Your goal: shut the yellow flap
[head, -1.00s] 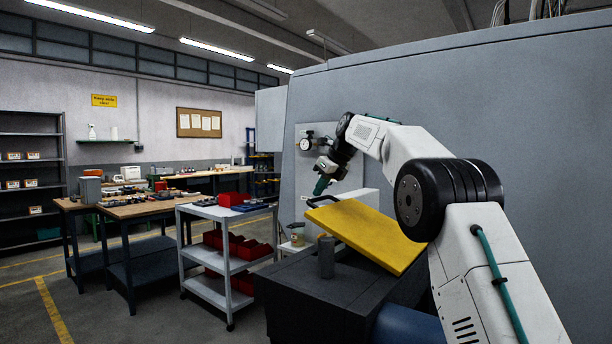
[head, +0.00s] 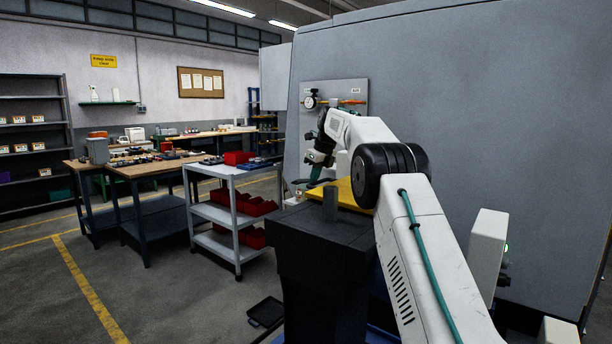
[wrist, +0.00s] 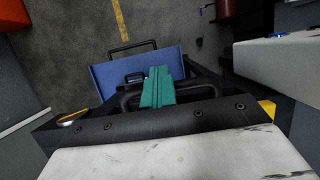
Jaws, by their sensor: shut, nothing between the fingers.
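The yellow flap (head: 347,192) shows in the head view beside the dark grey cabinet top, mostly hidden behind my arm. Its dark handle (head: 312,183) sticks out at its left end. My gripper (head: 315,173) is at the handle, with its teal fingers shut and pointing down. In the wrist view the shut fingers (wrist: 158,88) overlap a black loop handle (wrist: 128,98); I cannot tell whether they touch it. A small yellow patch (wrist: 268,108) shows at the right there, likely part of the flap. How far the flap is tilted is hard to tell.
A grey machine wall (head: 460,120) stands behind and right of my arm. The dark grey cabinet (head: 315,255) stands in front. A trolley (head: 222,215) with red bins is to its left. A dark tray (head: 266,312) lies on the floor. Floor at the left is free.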

